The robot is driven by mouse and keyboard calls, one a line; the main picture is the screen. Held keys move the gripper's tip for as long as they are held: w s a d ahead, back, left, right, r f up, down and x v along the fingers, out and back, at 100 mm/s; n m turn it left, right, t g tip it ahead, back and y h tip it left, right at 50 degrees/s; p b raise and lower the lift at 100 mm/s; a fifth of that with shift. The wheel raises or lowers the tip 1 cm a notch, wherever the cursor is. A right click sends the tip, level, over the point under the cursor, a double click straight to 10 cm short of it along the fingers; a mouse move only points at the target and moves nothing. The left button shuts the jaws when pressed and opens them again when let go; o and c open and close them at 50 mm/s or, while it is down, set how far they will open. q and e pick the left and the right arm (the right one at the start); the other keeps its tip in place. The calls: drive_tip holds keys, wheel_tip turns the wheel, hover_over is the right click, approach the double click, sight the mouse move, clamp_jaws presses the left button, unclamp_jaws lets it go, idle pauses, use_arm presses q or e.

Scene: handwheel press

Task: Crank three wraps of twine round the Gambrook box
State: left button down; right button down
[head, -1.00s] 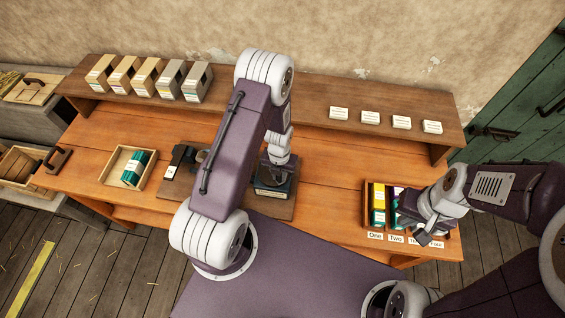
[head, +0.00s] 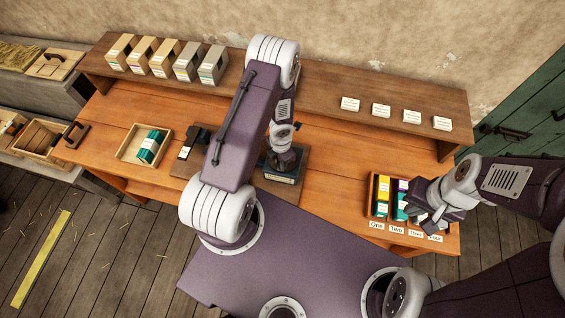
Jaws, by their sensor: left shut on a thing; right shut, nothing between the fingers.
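The press (head: 205,162) is a brown board with dark fittings in the middle of the bench. A dark block with a pale label (head: 281,178) sits at its right end. I cannot tell whether this is the Gambrook box, and no twine can be made out. My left gripper (head: 284,160) points down over that end, shut on a part of the press that looks like its crank and is mostly hidden. My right gripper (head: 430,222) is shut and empty over the right side of a compartmented tray (head: 372,190), hiding part of its contents.
The tray has labels One to Four and holds yellow and teal packs. A pale tray (head: 127,147) with teal packs (head: 150,146) stands left of the press. A raised shelf (head: 310,88) carries several boxes (head: 165,58) and white cards (head: 381,111). Bare bench lies between press and tray.

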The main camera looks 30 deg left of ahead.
use_arm(q)
drive_tip(key=shift+m, duration=0.3)
drive_tip(key=c, duration=1.3)
unclamp_jaws()
wheel_tip(320, 180, up, 8)
drive_tip(key=p, duration=0.8)
drive_tip(key=shift+r, duration=0.6)
drive_tip(key=shift+f, duration=0.1)
drive_tip(key=shift+f, duration=0.1)
